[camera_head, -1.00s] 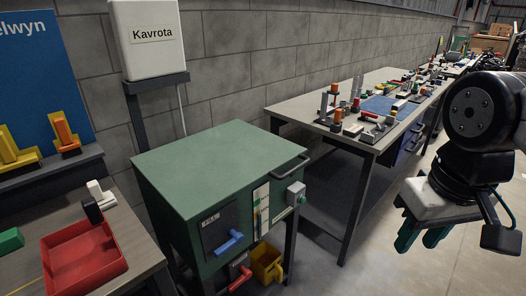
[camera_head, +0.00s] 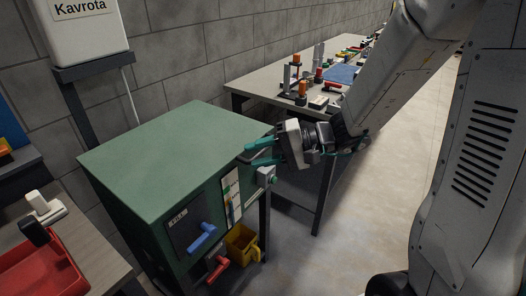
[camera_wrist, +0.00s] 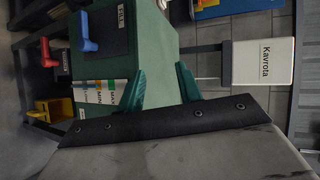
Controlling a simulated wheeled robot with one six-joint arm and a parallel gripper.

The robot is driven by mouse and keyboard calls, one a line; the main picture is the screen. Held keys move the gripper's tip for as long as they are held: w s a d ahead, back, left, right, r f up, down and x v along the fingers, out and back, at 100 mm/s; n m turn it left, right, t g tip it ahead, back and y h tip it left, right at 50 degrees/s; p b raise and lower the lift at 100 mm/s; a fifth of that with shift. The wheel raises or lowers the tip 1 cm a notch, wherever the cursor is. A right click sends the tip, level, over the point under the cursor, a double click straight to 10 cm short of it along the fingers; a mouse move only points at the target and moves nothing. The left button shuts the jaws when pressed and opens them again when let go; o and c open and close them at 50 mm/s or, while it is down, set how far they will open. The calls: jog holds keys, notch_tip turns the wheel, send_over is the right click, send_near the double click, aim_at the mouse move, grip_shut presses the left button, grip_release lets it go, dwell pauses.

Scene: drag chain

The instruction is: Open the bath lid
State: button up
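The bath is a green box (camera_head: 150,215) on dark legs, and its flat green lid (camera_head: 175,145) lies closed on top. A dark bar handle (camera_head: 258,153) is at the lid's right end. My gripper (camera_head: 246,153) is at that handle, its teal fingers apart, one above and one below the bar. I cannot tell whether they touch it. In the wrist view my gripper (camera_wrist: 160,68) is open, with the green bath (camera_wrist: 160,45) ahead between the fingers; the handle cannot be made out there.
The bath's front has a blue lever (camera_head: 203,236), a red lever (camera_head: 218,269) and a labelled gauge (camera_head: 231,197). A yellow bucket (camera_head: 241,243) is beneath. A red tray (camera_head: 40,268) stands on the left bench, and a cluttered bench (camera_head: 245,88) stands behind. The floor at right is clear.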

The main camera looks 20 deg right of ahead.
jog(key=w+d+f+m+t+h, duration=0.1)
jog(key=w+d+f+m+t, duration=0.3)
jog(key=w+d+f+t, duration=0.15)
jog(key=m+t+h, duration=0.2)
jog(key=m+h, duration=0.1)
send_near(265, 151)
jog(key=r+x, duration=0.1)
jog(key=x, duration=0.7)
jog(key=f+x, duration=0.1)
jog(key=x, duration=0.2)
jog(key=shift+s, duration=0.15)
grip_shut()
